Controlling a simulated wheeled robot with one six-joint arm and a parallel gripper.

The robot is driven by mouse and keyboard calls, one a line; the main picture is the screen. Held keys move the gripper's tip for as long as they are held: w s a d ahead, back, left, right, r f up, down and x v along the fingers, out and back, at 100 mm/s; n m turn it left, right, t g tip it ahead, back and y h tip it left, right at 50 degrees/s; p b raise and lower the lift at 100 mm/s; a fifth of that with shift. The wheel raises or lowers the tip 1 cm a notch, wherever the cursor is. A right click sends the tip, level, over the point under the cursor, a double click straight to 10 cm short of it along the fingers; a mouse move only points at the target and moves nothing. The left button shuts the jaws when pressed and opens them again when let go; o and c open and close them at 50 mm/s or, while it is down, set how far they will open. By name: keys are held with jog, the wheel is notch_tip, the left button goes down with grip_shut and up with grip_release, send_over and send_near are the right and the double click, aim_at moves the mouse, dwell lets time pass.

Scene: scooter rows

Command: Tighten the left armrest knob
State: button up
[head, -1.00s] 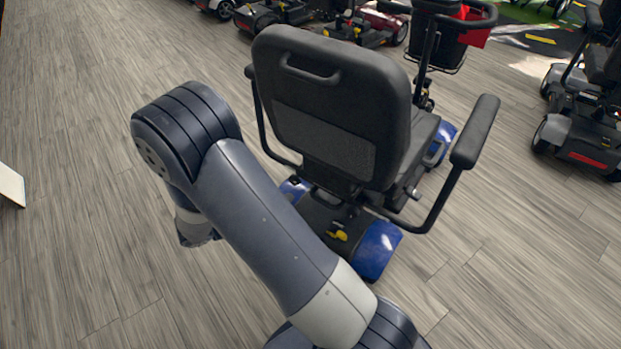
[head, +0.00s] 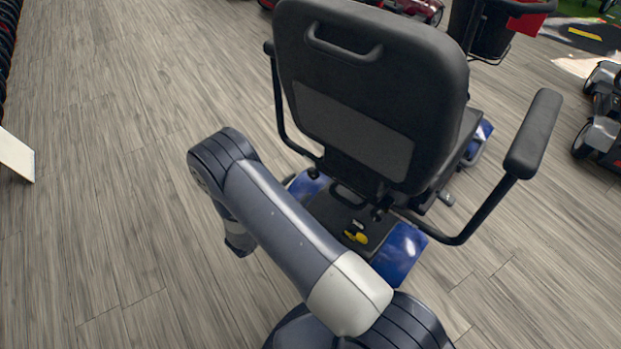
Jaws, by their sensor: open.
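A blue and black scooter's seat (head: 372,90) is seen from behind, its tall black backrest facing me. The left armrest (head: 279,105) comes down as a black tube on the backrest's left side, with its pad mostly hidden. A small dark round part (head: 313,173) shows near that tube's lower end; I cannot tell whether it is the armrest knob. My arm reaches up and left from the bottom of the view, and its outer links hang left of the scooter's rear. My gripper is not in view.
The right armrest (head: 533,133) sticks out to the right on a curved tube. The scooter's blue rear cover (head: 402,254) is close to my arm. Other scooters stand along the top and right edges. A white panel (head: 15,157) lies at the left. Wood-look floor on the left is clear.

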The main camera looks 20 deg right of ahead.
aim_at(312, 175)
jog(key=b+x, duration=0.1)
jog(key=x, duration=0.5)
jog(key=shift+c, duration=0.2)
jog(key=c, duration=0.9)
jog(key=shift+c, duration=0.2)
